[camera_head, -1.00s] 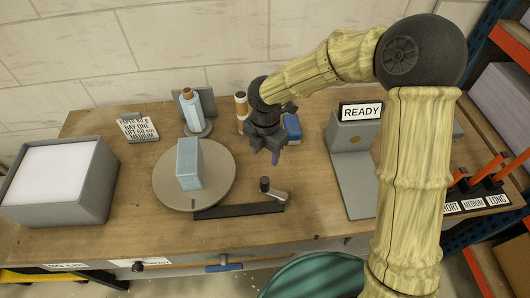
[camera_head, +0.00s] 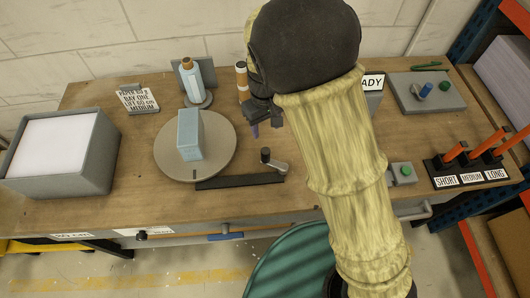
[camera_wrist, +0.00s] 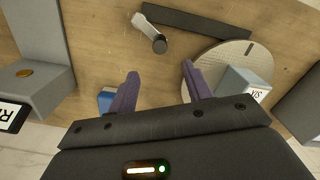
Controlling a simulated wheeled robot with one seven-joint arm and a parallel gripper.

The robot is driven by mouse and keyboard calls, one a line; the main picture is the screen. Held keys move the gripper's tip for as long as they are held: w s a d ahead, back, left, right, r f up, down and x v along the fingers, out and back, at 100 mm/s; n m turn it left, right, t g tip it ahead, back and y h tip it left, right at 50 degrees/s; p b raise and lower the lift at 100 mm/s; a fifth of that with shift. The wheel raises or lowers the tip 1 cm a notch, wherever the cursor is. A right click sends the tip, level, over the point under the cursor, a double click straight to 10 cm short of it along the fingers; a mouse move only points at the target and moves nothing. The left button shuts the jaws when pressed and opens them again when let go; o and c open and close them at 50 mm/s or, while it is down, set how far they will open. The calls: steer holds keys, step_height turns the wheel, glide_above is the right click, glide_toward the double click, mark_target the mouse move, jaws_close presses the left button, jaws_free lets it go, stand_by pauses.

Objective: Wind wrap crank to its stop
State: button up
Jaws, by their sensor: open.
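The wrap crank, a short grey arm (camera_head: 278,167) with a black upright knob (camera_head: 265,155), sits at the right end of a black bar (camera_head: 238,181). To its left is a round turntable (camera_head: 222,164) bearing a pale blue box (camera_head: 189,135). My gripper (camera_head: 262,130) is above the table, behind the knob and apart from it; my arm hides part of it. In the wrist view my gripper (camera_wrist: 160,86) has its purple fingers spread with nothing between them. The crank knob (camera_wrist: 159,45) lies beyond the fingertips, nearly in line with the gap.
A paper tray (camera_head: 60,165) is at left. A READY sign (camera_head: 373,81), a green-button box (camera_head: 402,173) and orange levers (camera_head: 497,139) are at right.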

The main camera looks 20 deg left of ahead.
mark_target(265, 150)
steer(key=shift+w+a+r+m, duration=0.15)
steer(key=shift+r+m, duration=0.1)
steer(key=shift+m, duration=0.25)
steer(key=shift+w+r+m, duration=0.15)
steer(key=shift+r+m, duration=0.05)
steer(key=shift+m, duration=0.3)
step_height(265, 150, down, 18)
steer(key=shift+r+p, duration=0.25)
steer(key=shift+p, duration=0.5)
jaws_close()
